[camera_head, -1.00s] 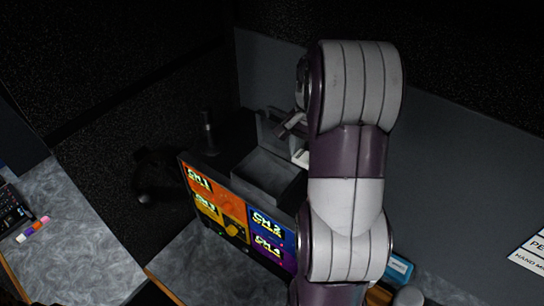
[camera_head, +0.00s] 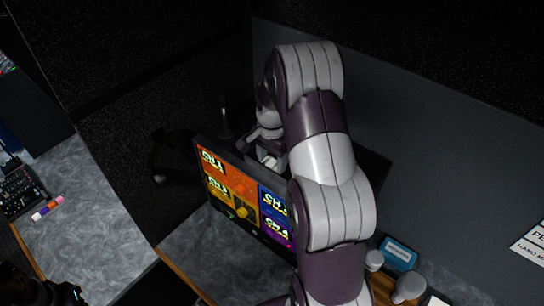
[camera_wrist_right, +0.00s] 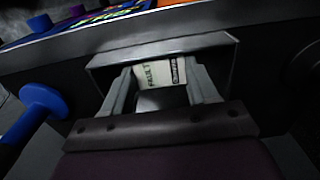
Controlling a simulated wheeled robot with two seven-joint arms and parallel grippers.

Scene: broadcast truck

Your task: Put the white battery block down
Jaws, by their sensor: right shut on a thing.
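The white battery block (camera_wrist_right: 158,76) shows in the right wrist view between the two grey fingers of my right gripper (camera_wrist_right: 160,68). Its pale face carries dark print that reads "FAULT". The gripper is shut on it. Block and fingertips are within the mouth of a grey open box (camera_wrist_right: 160,45); I cannot tell whether the block touches the floor of the box.
A monitor (camera_head: 242,205) with coloured channel tiles stands in front of the box. A dark upright object (camera_head: 223,118) stands behind it. A blue box (camera_head: 398,254) and pale round items are at lower right. The left desk (camera_head: 85,220) has markers (camera_head: 48,208) and bare room.

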